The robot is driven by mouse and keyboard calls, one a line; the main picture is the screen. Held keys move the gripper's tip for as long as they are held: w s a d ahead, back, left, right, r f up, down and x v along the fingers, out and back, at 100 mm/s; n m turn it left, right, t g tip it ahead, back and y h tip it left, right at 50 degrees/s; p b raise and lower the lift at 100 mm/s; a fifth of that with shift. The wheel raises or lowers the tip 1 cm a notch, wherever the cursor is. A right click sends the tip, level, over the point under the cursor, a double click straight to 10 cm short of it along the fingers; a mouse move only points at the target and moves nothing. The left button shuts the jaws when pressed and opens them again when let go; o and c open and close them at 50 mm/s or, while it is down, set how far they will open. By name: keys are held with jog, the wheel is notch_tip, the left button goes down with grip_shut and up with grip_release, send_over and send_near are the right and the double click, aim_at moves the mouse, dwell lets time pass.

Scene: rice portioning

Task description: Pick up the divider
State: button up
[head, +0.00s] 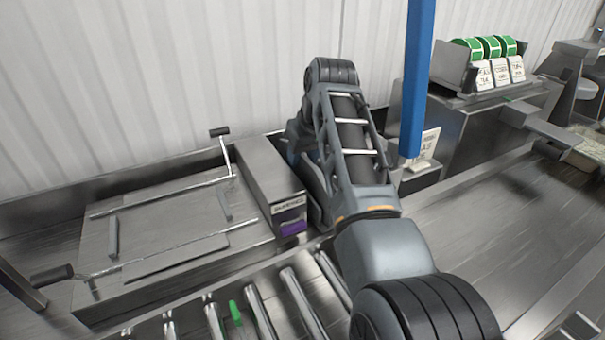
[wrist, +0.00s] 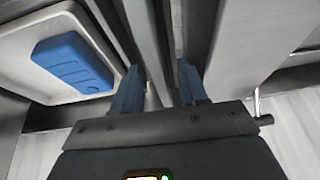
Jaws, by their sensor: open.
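My gripper (wrist: 160,82) shows in the wrist view with two blue fingers spread apart. It is open, and a gap lies between the fingers. A long grey strip (wrist: 150,45) runs between and beyond the fingers. It may be the divider, but I cannot tell for sure, nor whether a finger touches it. In the head view my arm reaches to the bottom edge and the gripper is out of the picture. I cannot pick out a divider there.
A white tray (wrist: 18,62) with a blue block (wrist: 75,62) lies left of the fingers. In the head view, metal rollers (head: 300,300), a purple-labelled box (head: 265,185) and wire handles (head: 160,193) are at left.

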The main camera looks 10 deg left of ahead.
jog(key=shift+c, duration=0.3)
grip_shut()
jog(key=shift+r, duration=0.1)
